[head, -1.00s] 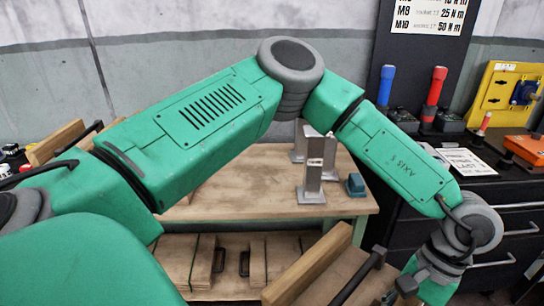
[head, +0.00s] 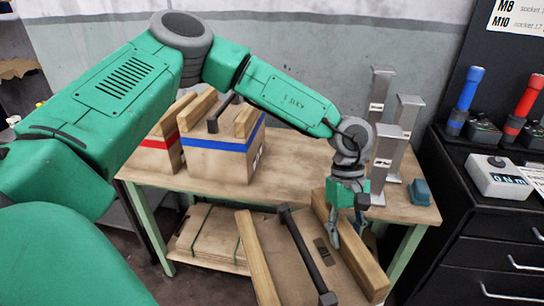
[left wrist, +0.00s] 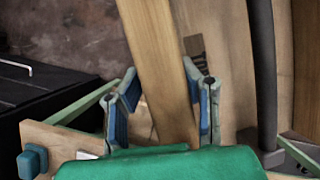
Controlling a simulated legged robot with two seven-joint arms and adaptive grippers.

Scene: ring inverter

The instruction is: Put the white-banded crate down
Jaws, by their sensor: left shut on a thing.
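A wooden crate (head: 275,245) with two pale battens and a dark bar handle on its lid is at the bottom of the head view, in front of the workbench. Its side band is out of sight, so I cannot tell its colour. My left gripper (head: 348,222) is shut on the crate's right batten. The left wrist view shows the gripper fingers (left wrist: 165,88) on either side of the batten, with the crate's lid (left wrist: 222,60) beside it. The workbench (head: 300,165) has bare top at its middle and front. My right gripper is not in view.
A blue-banded crate (head: 218,145) and a red-banded crate (head: 158,155) stand on the bench's left half. Three grey metal posts (head: 383,150) and a small teal block (head: 421,191) stand at its right. A dark drawer cabinet (head: 490,235) is close on the right.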

